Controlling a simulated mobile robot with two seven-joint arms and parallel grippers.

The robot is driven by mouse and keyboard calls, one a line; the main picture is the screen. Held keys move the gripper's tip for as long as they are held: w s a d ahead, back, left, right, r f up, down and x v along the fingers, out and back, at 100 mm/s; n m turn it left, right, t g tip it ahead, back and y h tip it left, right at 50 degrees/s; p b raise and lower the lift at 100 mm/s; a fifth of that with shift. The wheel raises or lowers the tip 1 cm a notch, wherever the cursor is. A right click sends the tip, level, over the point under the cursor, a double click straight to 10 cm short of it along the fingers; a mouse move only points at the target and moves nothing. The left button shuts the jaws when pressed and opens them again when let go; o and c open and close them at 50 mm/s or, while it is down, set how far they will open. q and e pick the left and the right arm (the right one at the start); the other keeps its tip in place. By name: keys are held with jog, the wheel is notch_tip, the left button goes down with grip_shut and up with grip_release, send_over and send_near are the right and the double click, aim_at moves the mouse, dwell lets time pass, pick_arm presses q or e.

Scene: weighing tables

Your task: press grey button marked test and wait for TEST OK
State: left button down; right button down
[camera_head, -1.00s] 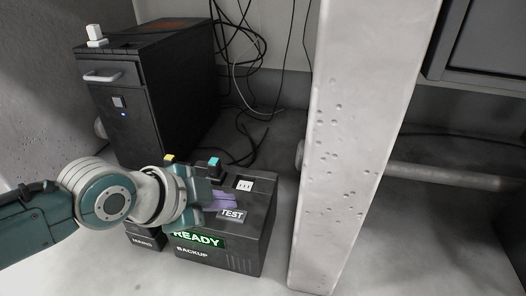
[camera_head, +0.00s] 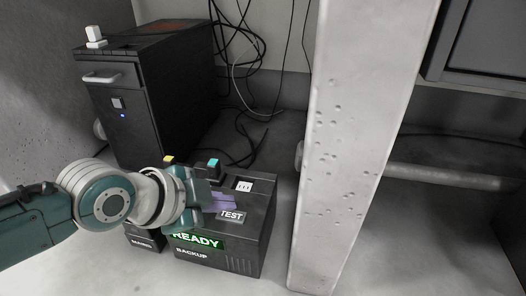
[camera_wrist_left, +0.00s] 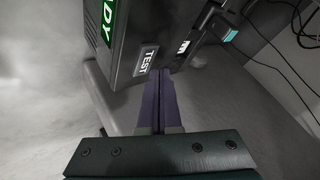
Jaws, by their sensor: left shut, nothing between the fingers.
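The dark backup box (camera_head: 248,240) stands on the floor, marked BACKUP, with a green display (camera_head: 198,241) reading READY. A grey TEST plate (camera_head: 231,216) is on its top front; it also shows in the left wrist view (camera_wrist_left: 147,60). My left gripper (camera_head: 228,202) is shut and empty, with its purple fingers just behind the TEST lettering in the head view. In the left wrist view the fingertips (camera_wrist_left: 158,84) are close beside the TEST plate. I cannot tell whether they touch it. My right gripper is not in view.
A black cabinet (camera_head: 160,95) with a small blue light stands behind. A smaller box marked MAINS (camera_head: 142,244) is beside the backup box. Yellow and teal connectors (camera_head: 213,163) rise near the gripper. Cables hang behind. A concrete pillar (camera_head: 350,150) stands close on the right.

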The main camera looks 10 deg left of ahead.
aim_at(225, 219)
pick_arm(q)
jog(key=shift+f, duration=0.15)
dwell(0.4)
jog(key=shift+f, duration=0.25)
jog(key=shift+f, duration=0.4)
dwell(0.5)
dwell(0.4)
jog(key=shift+r+p, duration=0.8)
jog(key=shift+r, duration=0.05)
notch_tip(225, 219, up, 5)
jog(key=p, duration=0.4)
jog(key=shift+p, duration=0.35)
